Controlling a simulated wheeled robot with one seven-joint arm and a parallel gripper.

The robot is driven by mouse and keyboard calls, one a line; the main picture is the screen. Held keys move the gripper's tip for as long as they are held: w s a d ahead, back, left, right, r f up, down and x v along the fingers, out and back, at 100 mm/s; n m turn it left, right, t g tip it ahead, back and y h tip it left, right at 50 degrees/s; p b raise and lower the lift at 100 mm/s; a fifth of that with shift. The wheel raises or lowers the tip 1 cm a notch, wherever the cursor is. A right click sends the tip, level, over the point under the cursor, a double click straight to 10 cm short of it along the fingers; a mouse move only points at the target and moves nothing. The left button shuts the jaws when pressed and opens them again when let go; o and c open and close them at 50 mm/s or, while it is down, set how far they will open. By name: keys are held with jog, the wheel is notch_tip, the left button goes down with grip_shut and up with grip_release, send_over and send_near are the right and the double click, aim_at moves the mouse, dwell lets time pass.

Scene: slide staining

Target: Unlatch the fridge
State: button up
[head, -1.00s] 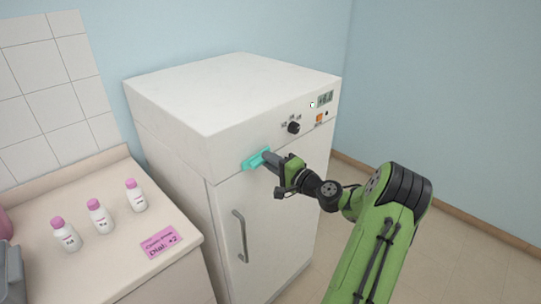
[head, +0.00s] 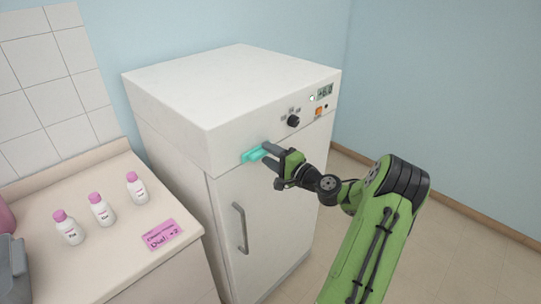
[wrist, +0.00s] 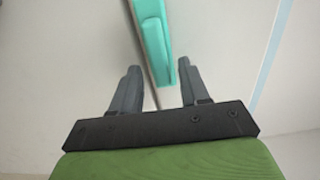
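The white fridge (head: 190,110) stands against the wall with its door (head: 275,215) closed. A turquoise latch (head: 254,156) sits at the seam between the door and the upper panel, near the door's top left. My gripper (head: 270,154) is at the latch's right end in the head view. In the wrist view the gripper (wrist: 160,76) has its two fingers apart with nothing held between them. The latch (wrist: 154,40) lies just beyond the fingertips, roughly in line with the gap, along the dark door seam. I cannot tell whether the latch is released.
A grey door handle (head: 241,228) is below the latch. A black dial (head: 293,121) and a small display (head: 324,92) are on the upper panel. The counter (head: 120,275) at left holds white bottles (head: 102,211) and a pink note (head: 161,236). Open floor lies right.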

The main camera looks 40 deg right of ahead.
jog(key=s, duration=1.5)
jog(key=shift+s+d+b, duration=0.2)
jog(key=shift+s+b, duration=0.15)
jog(key=shift+b, duration=0.05)
